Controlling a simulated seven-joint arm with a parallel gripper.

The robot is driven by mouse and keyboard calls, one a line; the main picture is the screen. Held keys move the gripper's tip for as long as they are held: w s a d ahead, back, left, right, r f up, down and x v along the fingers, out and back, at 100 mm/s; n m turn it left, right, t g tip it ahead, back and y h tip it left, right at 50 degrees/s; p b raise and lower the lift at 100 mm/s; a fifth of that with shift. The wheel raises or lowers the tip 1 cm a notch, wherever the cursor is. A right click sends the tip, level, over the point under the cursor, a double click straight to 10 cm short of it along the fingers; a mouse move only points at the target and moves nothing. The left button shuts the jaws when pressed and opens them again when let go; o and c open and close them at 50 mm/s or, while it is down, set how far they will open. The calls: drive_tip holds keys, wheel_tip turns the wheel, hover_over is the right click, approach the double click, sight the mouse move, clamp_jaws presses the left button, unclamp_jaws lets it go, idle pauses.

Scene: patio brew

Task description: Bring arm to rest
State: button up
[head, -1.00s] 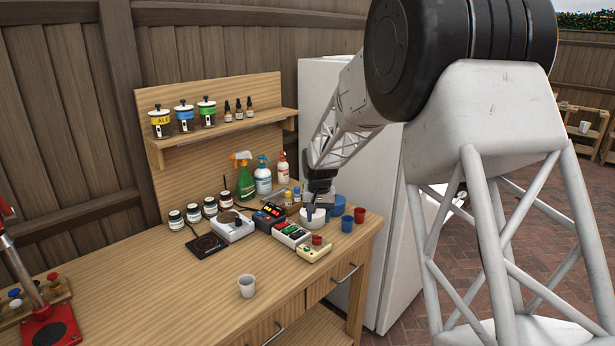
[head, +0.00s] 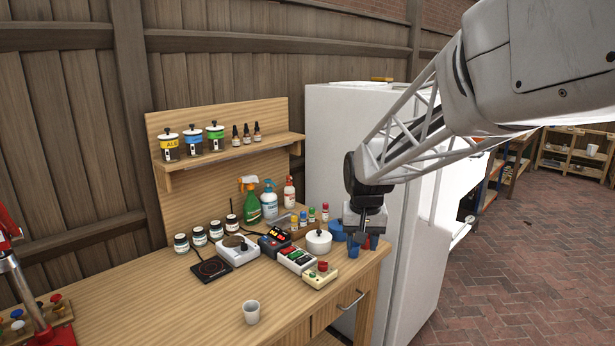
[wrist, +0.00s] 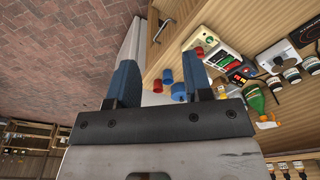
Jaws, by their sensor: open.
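My gripper (head: 363,244) hangs in front of the white fridge, above the right end of the wooden workbench (head: 180,300). In the wrist view my gripper (wrist: 160,80) shows its two blue fingers spread wide with nothing held between them. A blue cup (wrist: 178,91) and a red cup (wrist: 167,76) on the bench show beyond the fingers. In the head view my gripper hides most of the cups at the bench's right edge.
A white fridge (head: 400,130) stands close behind my arm. A white round pot (head: 318,242), a small box with a red button (head: 320,275) and spray bottles (head: 249,200) crowd the bench. A white cup (head: 251,312) stands near the front. Open brick floor (head: 520,270) lies to the right.

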drive_tip(key=s+d, duration=0.3)
drive_tip(key=s, duration=1.3)
drive_tip(key=s+d+t, duration=0.1)
drive_tip(key=s+d, duration=0.2)
drive_tip(key=s, duration=1.3)
drive_tip(key=shift+s, duration=0.35)
drive_tip(key=shift+c, duration=0.3)
